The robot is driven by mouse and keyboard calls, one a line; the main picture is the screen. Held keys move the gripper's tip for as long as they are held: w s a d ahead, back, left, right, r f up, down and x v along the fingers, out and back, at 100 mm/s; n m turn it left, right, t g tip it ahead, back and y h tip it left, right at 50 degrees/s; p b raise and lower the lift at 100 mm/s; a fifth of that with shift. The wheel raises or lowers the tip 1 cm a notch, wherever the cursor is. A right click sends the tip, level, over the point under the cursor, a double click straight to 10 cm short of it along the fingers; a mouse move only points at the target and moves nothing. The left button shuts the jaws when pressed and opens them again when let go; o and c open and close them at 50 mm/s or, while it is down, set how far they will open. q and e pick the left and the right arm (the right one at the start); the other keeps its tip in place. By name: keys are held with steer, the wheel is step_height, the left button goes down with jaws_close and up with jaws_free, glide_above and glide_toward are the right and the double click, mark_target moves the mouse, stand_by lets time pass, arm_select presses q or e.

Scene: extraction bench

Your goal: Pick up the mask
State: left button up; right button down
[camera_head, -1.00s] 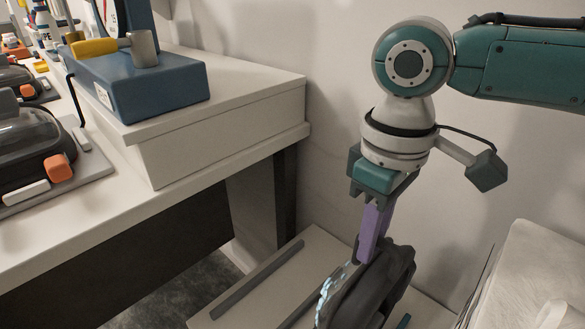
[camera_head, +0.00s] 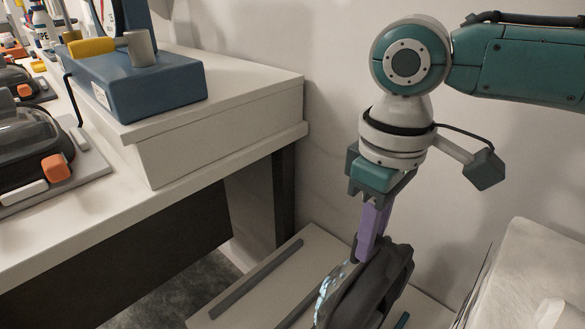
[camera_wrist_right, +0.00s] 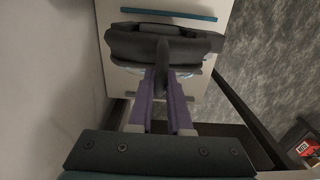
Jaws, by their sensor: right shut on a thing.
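The mask (camera_head: 378,285) is dark grey with a clear, glinting visor side. It is at the bottom of the head view, over a low white surface, its lower end cut off by the frame. My right gripper (camera_head: 364,255) comes down from above, its purple fingers shut on the mask's upper edge. In the right wrist view the mask (camera_wrist_right: 128,43) lies across the top, and the fingers of my right gripper (camera_wrist_right: 161,75) meet a dark ridge in its middle. I cannot tell whether the mask touches the surface below. My left gripper is not in view.
The low white surface (camera_head: 262,312) carries grey strips (camera_head: 257,279). A white bench (camera_head: 215,145) with a blue device (camera_head: 150,88) stands at left. A white padded block (camera_head: 530,260) is at right, and a wall is close behind my right arm.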

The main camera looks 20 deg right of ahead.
stand_by(0.3)
steer(key=shift+r, duration=0.2)
step_height(320, 180, up, 9)
steer(key=shift+f+p, duration=0.15)
steer(key=shift+p, duration=0.9)
steer(key=shift+r, duration=0.5)
